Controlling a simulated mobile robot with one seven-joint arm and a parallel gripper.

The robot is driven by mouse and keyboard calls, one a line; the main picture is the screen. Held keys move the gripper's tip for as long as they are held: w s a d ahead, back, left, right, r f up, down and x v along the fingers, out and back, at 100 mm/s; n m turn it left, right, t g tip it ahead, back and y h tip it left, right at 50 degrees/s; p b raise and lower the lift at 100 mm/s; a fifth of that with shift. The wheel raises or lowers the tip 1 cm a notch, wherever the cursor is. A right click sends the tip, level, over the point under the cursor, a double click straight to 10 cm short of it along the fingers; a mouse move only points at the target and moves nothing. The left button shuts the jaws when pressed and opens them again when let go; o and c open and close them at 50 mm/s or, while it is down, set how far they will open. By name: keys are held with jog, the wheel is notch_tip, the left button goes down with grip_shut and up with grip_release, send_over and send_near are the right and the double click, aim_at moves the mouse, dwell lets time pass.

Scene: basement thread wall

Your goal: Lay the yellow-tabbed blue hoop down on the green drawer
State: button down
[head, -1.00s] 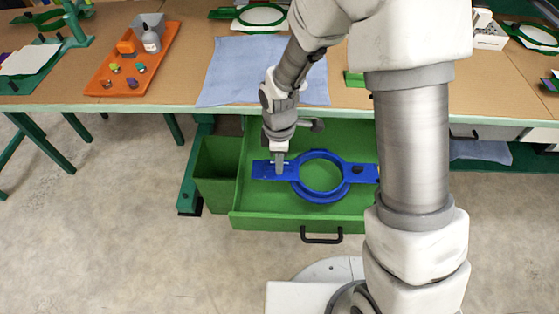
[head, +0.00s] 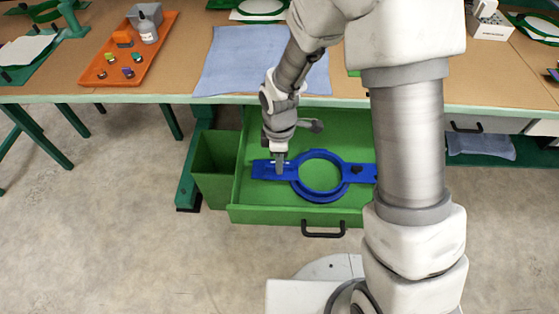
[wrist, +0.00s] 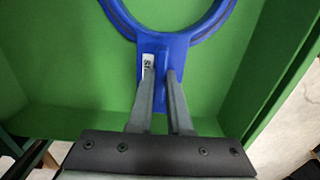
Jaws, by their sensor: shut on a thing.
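The blue hoop (head: 346,184) is a ring with a flat tab on each side, lying roughly level within the outline of the open green drawer (head: 270,215). I cannot tell whether it touches the drawer floor. My gripper (head: 280,170) points down and is shut on the hoop's left tab. In the wrist view, the fingers (wrist: 162,82) straddle a raised part of the blue tab (wrist: 150,46), beside a white label with dark letters. No yellow shows on the hoop. My arm covers the drawer's right part and adjoins the hoop's right tab end.
A green bin (head: 216,168) adjoins the drawer's left side. The table edge (head: 120,99) runs behind and above the drawer. On the table are a blue cloth (head: 240,60) and an orange tray (head: 125,75) with small items. The floor in front is clear.

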jog(key=c, duration=0.8)
grip_release()
notch_tip(320, 180, up, 17)
jog(key=p, duration=0.5)
jog(key=shift+r+p, duration=0.2)
jog(key=shift+p, duration=0.1)
jog(key=s+d+r+m+t, duration=0.6)
jog(key=s+d+r+m, duration=0.8)
jog(key=d+r+m, duration=0.3)
jog(key=shift+m, duration=0.5)
jog(key=r+p, duration=0.9)
jog(key=a+r+p, duration=0.1)
jog(key=r+p, duration=0.3)
jog(key=shift+r+p, duration=0.35)
jog(key=shift+p, duration=0.05)
